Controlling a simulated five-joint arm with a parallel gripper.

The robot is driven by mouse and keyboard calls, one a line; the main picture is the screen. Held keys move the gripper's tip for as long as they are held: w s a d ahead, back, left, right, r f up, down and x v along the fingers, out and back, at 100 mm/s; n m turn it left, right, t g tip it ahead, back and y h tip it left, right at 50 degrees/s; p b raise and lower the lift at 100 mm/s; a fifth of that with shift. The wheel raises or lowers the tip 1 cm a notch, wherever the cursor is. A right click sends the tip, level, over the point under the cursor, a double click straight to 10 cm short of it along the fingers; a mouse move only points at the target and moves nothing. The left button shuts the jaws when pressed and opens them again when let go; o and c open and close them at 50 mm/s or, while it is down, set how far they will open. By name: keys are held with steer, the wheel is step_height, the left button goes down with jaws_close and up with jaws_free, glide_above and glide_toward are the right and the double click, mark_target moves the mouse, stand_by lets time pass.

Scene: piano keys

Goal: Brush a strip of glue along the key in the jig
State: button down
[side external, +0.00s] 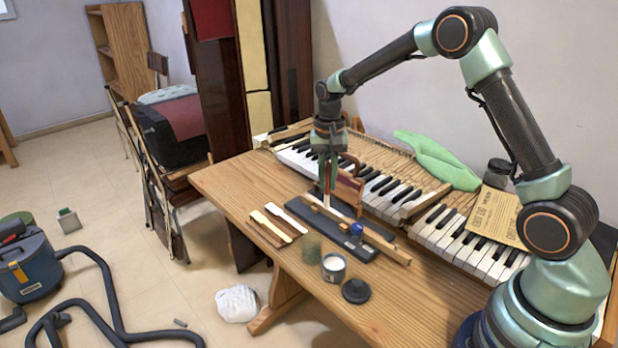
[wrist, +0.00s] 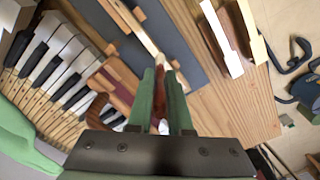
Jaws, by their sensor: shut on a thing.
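My gripper (side external: 327,172) is shut on a slim brush, whose reddish handle (wrist: 160,112) shows between the green fingers in the wrist view. The brush points down, its tip over or at the near end of a pale wooden key (wrist: 130,28). I cannot tell whether the bristles touch the wood. The key lies along the dark jig board (side external: 374,246), which also shows in the wrist view (wrist: 172,40). A blue knob (side external: 356,229) sits on the jig. An open glue jar (side external: 334,264) with white contents stands at the table's front. No glue strip is discernible.
A dark lid (side external: 356,291) and a greenish jar (side external: 312,248) stand near the glue jar. Two white-topped keys (side external: 268,222) lie on the left. The piano keyboard (side external: 400,197) runs behind. Bare tabletop (side external: 235,185) is free at left.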

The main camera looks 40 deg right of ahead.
steer(key=shift+w+f, duration=0.1)
steer(key=shift+w, duration=4.1)
step_height(320, 180, up, 8)
